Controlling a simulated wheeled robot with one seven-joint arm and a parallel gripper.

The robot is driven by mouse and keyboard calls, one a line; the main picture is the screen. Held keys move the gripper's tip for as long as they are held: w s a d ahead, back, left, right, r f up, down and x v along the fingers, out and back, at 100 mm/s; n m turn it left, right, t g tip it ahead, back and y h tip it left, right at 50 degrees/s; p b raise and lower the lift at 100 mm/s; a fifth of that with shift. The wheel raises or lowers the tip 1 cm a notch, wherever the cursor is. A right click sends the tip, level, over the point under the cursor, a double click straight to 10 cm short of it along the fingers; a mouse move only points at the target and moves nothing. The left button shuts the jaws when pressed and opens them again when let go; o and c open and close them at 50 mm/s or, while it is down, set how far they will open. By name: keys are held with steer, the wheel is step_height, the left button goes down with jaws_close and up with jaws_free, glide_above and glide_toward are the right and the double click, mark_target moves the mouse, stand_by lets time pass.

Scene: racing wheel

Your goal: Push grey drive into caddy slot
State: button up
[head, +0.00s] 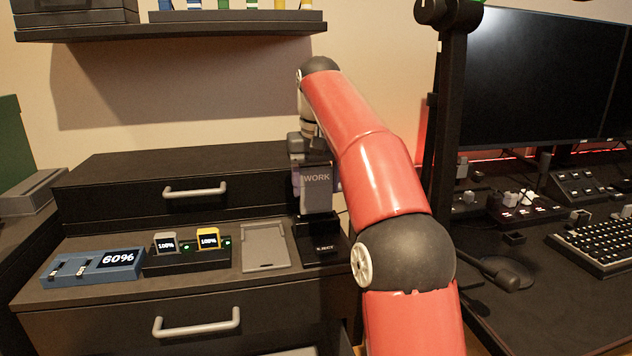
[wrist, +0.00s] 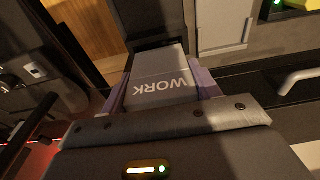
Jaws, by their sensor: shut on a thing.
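The grey drive (head: 317,197), marked WORK, stands upright at the black caddy (head: 322,249), marked EJECT, on the dark cabinet top. Its lower end meets the upper part of the caddy; I cannot tell how deep it sits in the slot. My gripper (head: 316,180) is shut on the drive, with purplish fingers on its two sides. In the wrist view the drive (wrist: 160,88) lies between the gripper's fingers (wrist: 160,80), with its WORK label showing upside down. Part of the dark caddy shows beyond the drive's far end; the slot opening is hidden.
A grey flat tray (head: 264,248) lies just left of the caddy. A dark drawer unit (head: 255,196) rises close behind. Monitors (head: 535,75) stand at right.

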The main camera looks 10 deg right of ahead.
mark_target(317, 169)
steer(key=shift+f+b, duration=1.35)
steer(key=shift+f, duration=0.65)
steer(key=o, duration=1.2)
steer(key=shift+c, duration=0.2)
steer(key=r+p, duration=0.1)
steer(key=r, duration=0.1)
steer(key=r+p, duration=0.1)
steer(key=r, duration=0.2)
steer(key=s+r+p, duration=0.1)
steer(key=r+p, duration=0.1)
steer(key=shift+r, duration=0.4)
